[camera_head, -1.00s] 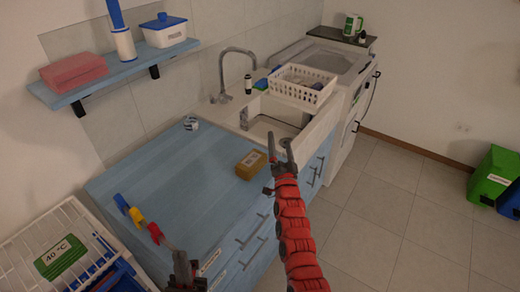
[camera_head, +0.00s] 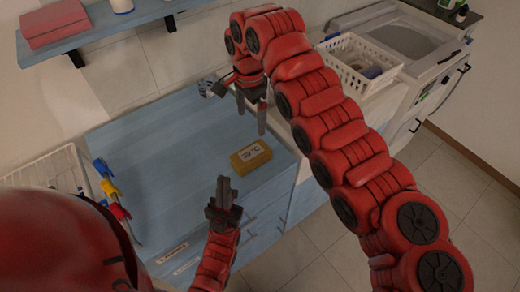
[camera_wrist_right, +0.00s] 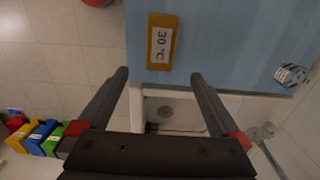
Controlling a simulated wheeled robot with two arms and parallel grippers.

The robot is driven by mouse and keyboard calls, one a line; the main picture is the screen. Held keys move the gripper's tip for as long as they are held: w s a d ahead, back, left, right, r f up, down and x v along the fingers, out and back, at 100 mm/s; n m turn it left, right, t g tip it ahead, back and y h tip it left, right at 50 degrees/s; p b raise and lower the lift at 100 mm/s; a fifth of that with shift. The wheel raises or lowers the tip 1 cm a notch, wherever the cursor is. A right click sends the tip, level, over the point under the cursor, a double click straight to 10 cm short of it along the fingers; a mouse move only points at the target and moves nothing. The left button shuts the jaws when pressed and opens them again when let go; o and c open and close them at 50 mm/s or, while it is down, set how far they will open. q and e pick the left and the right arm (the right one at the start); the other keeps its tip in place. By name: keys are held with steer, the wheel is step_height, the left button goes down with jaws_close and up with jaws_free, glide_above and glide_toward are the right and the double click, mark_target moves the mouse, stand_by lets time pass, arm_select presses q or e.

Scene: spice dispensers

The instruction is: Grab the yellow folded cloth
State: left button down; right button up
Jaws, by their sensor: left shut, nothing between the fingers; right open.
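The yellow folded cloth (camera_head: 251,156) lies on the blue countertop (camera_head: 190,140) near its front edge, with a white label on top. It also shows in the right wrist view (camera_wrist_right: 153,62), just beyond the fingertips and to the left of the middle. My right gripper (camera_head: 252,122) is open and empty, pointing down above the counter behind the cloth; its fingers also show in the right wrist view (camera_wrist_right: 160,75). My left gripper (camera_head: 224,182) is shut and empty, pointing up close to the counter's front edge, below and left of the cloth.
A white basket (camera_head: 358,65) stands by the sink behind my right arm. A small labelled roll or cup (camera_head: 207,88) sits at the counter's back. Red, yellow and blue clips (camera_head: 112,188) are at the left edge. A shelf (camera_head: 100,27) holds a red folded cloth (camera_head: 55,22).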

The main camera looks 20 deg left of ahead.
mark_target(251, 153)
step_height(251, 153, down, 12)
steer(key=shift+s+a+r+p, duration=0.15)
steer(key=shift+r+p, duration=0.1)
steer(key=shift+p, duration=0.7)
step_height(251, 153, down, 4)
steer(key=p, duration=0.3)
steer(key=shift+f, duration=0.75)
steer(key=c, duration=1.3)
steer(key=shift+r, duration=0.15)
